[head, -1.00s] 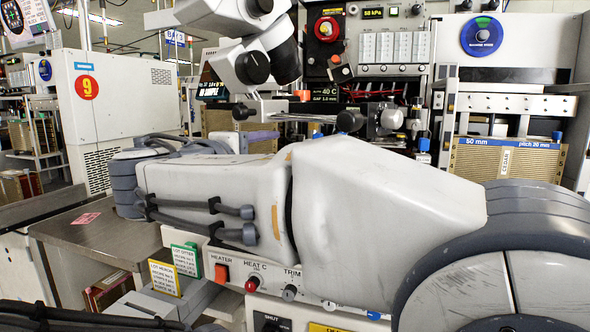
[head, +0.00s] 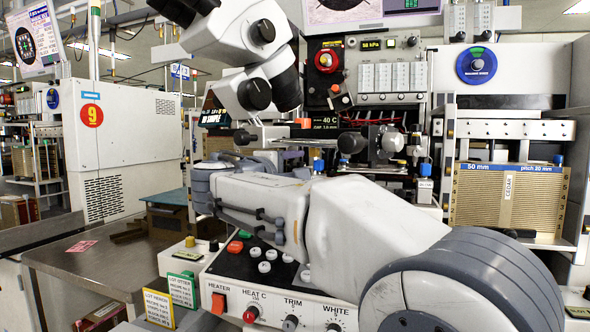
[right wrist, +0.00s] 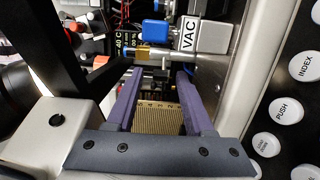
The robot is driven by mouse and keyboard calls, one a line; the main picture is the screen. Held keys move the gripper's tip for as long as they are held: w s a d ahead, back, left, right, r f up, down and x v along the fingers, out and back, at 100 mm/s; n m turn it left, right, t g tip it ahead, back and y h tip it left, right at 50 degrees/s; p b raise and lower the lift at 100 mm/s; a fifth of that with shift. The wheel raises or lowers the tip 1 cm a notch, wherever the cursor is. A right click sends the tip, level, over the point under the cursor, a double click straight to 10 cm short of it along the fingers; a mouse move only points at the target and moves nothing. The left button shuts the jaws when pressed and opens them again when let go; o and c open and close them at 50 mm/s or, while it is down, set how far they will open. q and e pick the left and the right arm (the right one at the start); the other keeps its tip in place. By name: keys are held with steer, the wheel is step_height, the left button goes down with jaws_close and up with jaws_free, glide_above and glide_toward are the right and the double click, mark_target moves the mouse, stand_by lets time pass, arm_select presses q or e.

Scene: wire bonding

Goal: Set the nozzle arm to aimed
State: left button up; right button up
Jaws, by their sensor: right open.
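In the right wrist view, a metal tube with a brass-coloured collar (right wrist: 150,53) lies across beyond my fingers. It looks like the nozzle arm, but I cannot tell for certain. A white VAC label (right wrist: 189,36) and a blue block (right wrist: 153,33) are beside it. My right gripper (right wrist: 160,80) is open, its two purple fingers apart and pointing at the tube. Nothing is between the fingers; whether they touch the tube is unclear. In the head view my right arm crosses the front of the bonder and hides much of the area around its hand. My left gripper is not in view.
The microscope (head: 258,88) overhangs the bonder stage. A control panel (head: 275,300) with knobs and buttons lies below my arm. A slotted magazine (head: 508,193) stands at right. White round buttons (right wrist: 285,109) are close to the gripper's right. The metal table (head: 95,265) at left has free room.

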jaws_close()
steer(key=y+b, duration=0.1)
steer(key=d+n+t+y+b, duration=0.1)
steer(key=n+y+b, duration=0.1)
steer(key=b, duration=0.1)
steer(key=shift+s+d+f, duration=0.2)
steer(key=shift+s+f, duration=0.05)
steer(key=shift+s, duration=0.1)
steer(key=shift+s+d+r+n+t+y+b, duration=0.15)
steer(key=shift+n+y+b, duration=0.15)
steer(key=shift+y, duration=0.15)
steer(key=shift+r+n+t+y+b, duration=0.1)
steer(key=shift+n+t+y+b, duration=0.15)
steer(key=shift+y, duration=0.2)
jaws_free()
